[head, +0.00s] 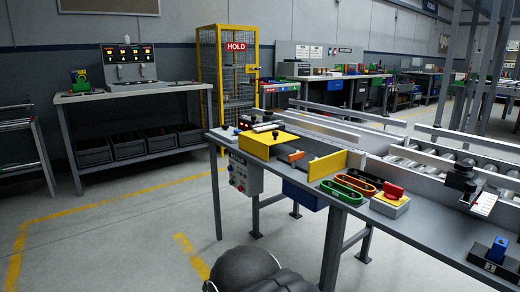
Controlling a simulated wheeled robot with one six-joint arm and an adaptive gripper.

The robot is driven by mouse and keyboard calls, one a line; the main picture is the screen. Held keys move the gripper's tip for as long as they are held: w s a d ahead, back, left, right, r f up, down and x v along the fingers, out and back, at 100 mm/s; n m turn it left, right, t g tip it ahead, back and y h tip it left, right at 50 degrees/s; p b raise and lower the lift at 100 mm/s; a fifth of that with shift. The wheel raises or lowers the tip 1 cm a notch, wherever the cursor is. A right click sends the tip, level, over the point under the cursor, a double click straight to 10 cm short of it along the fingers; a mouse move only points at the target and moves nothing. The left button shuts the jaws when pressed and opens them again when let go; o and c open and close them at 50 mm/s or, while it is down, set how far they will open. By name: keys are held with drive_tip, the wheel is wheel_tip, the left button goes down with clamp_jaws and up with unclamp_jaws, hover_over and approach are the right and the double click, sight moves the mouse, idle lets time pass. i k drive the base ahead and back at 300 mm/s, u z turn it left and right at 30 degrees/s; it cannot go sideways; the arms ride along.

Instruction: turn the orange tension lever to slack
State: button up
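A small orange piece (296,157), which may be the tension lever, sits beside the yellow box-shaped guard (268,143) on the front edge of the conveyor bench. An orange oval ring-shaped part (355,184) lies further right, behind a green one (342,191). I cannot tell from this view which orange part is the lever, and no slack mark is readable. A dark rounded part of my own body (245,270) shows at the bottom edge. My gripper's fingers are not in view.
The floor at left is clear up to a side table (130,92).

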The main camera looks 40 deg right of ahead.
sight(292, 158)
drive_tip(key=z, duration=0.05)
drive_tip(key=i, duration=0.7)
drive_tip(key=z, duration=1.05)
drive_tip(key=i, duration=0.6)
drive_tip(key=z, duration=0.65)
